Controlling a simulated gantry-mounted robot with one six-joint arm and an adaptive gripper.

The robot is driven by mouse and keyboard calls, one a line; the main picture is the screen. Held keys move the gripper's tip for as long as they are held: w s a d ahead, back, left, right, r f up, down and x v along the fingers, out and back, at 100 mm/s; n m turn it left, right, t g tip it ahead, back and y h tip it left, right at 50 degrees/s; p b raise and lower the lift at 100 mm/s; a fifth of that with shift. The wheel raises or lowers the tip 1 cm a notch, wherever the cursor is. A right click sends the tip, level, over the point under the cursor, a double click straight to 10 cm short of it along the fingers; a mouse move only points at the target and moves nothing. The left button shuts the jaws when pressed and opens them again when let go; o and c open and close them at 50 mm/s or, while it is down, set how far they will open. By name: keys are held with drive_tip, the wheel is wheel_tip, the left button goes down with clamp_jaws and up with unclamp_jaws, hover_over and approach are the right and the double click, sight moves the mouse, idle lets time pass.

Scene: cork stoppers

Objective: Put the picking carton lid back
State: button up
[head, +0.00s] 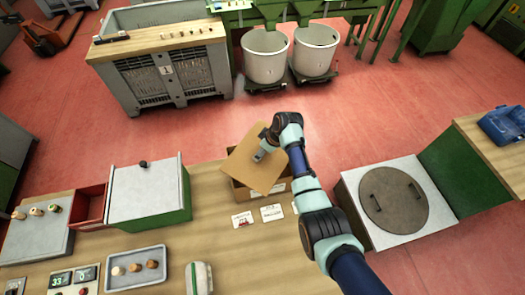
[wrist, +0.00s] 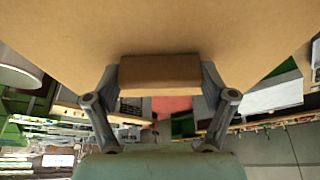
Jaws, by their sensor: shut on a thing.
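The brown carton lid (head: 253,162) is tilted above the open picking carton (head: 279,192) on the wooden bench, and it hides much of the carton. In the wrist view the lid (wrist: 160,28) fills the upper part of the picture. My gripper (head: 262,153) is shut on a brown block-like tab (wrist: 160,70) on the lid. The two fingers (wrist: 160,82) sit on either side of this tab in the wrist view. From these views I cannot tell whether the lid touches the carton.
A white-topped green box (head: 148,193) and a red bin (head: 90,207) stand left of the carton. Cards (head: 272,213) lie in front. A grey tray (head: 137,283) holds several stoppers. A round metal cover (head: 393,201) is at right.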

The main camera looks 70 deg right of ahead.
drive_tip(key=shift+f, duration=0.7)
drive_tip(key=shift+f+b, duration=0.5)
drive_tip(key=shift+f, duration=0.05)
drive_tip(key=shift+f, duration=0.1)
drive_tip(key=o, duration=1)
drive_tip(key=shift+r+p, duration=0.3)
drive_tip(key=shift+r, duration=0.1)
drive_tip(key=p+v, duration=0.1)
drive_tip(key=v, duration=1.1)
drive_tip(key=shift+r, duration=0.25)
